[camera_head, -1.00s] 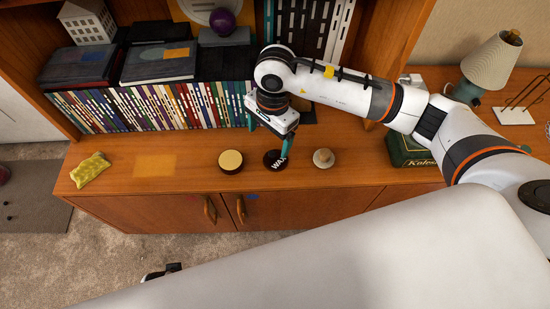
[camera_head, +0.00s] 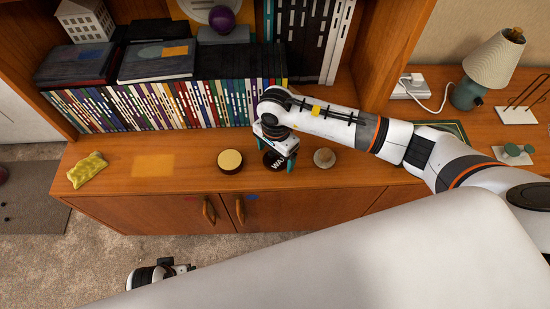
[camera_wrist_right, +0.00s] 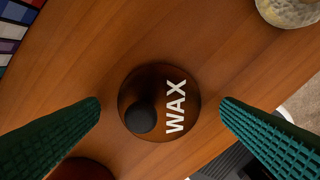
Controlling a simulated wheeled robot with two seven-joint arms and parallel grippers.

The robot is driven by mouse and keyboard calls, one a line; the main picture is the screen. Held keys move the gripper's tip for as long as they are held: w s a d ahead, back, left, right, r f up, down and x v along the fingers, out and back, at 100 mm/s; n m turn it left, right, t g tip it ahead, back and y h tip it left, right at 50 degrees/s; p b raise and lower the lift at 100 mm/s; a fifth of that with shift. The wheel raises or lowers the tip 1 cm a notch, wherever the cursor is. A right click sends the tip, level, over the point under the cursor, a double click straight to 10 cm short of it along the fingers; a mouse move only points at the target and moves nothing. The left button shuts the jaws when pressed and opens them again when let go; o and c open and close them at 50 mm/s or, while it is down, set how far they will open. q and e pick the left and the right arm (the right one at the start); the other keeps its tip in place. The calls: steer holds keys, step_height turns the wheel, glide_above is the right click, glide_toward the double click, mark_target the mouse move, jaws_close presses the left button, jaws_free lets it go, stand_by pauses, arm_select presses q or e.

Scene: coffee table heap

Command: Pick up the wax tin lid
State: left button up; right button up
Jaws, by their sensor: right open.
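The wax tin lid (camera_head: 273,161) is a dark brown disc with white WAX lettering, lying flat on the wooden cabinet top. In the right wrist view the lid (camera_wrist_right: 150,121) is centred and shows a round black knob. My right gripper (camera_head: 277,154) is open above the lid. In the wrist view its green fingers (camera_wrist_right: 160,103) stand on either side of the lid, apart from it, with nothing between them touching. A part of my left arm's end (camera_head: 160,272) shows low in the head view; its fingers cannot be made out.
A round tin with a pale yellow top (camera_head: 230,160) stands left of the lid. A pale round knobbed object (camera_head: 324,157) stands close on the right. A yellow cloth (camera_head: 87,169) lies far left, with bare wood between.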

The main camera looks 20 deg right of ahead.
steer(key=shift+f, duration=0.2)
steer(key=c, duration=1.1)
